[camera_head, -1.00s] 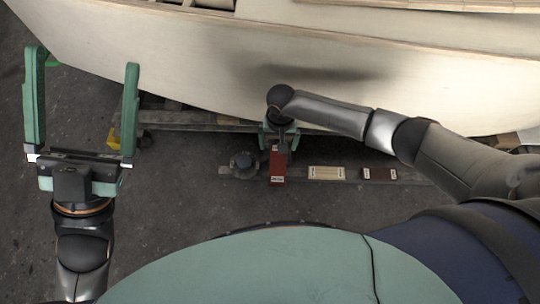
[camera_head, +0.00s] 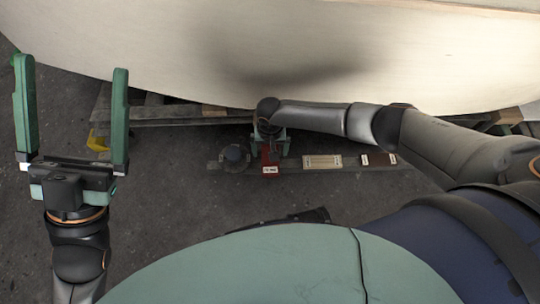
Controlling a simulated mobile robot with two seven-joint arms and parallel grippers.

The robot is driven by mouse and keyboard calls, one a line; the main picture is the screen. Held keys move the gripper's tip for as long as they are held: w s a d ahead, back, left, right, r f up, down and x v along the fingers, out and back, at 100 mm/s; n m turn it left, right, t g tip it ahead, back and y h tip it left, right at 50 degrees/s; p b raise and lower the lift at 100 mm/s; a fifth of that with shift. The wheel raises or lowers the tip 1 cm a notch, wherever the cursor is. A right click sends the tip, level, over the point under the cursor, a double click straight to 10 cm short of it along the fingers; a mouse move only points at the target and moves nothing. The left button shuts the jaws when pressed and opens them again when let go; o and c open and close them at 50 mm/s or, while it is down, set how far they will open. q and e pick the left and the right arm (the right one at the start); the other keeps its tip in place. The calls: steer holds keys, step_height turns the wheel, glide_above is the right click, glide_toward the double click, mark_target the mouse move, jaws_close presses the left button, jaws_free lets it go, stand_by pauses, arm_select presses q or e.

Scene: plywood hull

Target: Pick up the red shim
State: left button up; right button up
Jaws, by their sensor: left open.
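The red shim (camera_head: 270,167) shows at the middle of the head view, above or on a narrow plank near the hull. My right gripper (camera_head: 268,142) is at the shim's upper end, and its wrist covers most of its fingers. I cannot tell whether the jaws grip the shim or only stand around it. My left gripper (camera_head: 70,115) is open and empty at the left, with its two green fingers wide apart and pointing up the picture, far from the shim.
The pale plywood hull (camera_head: 420,60) fills the top. Dark floor (camera_head: 180,200) lies clear at the lower left.

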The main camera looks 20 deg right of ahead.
steer(key=shift+f, duration=0.15)
steer(key=c, duration=1.4)
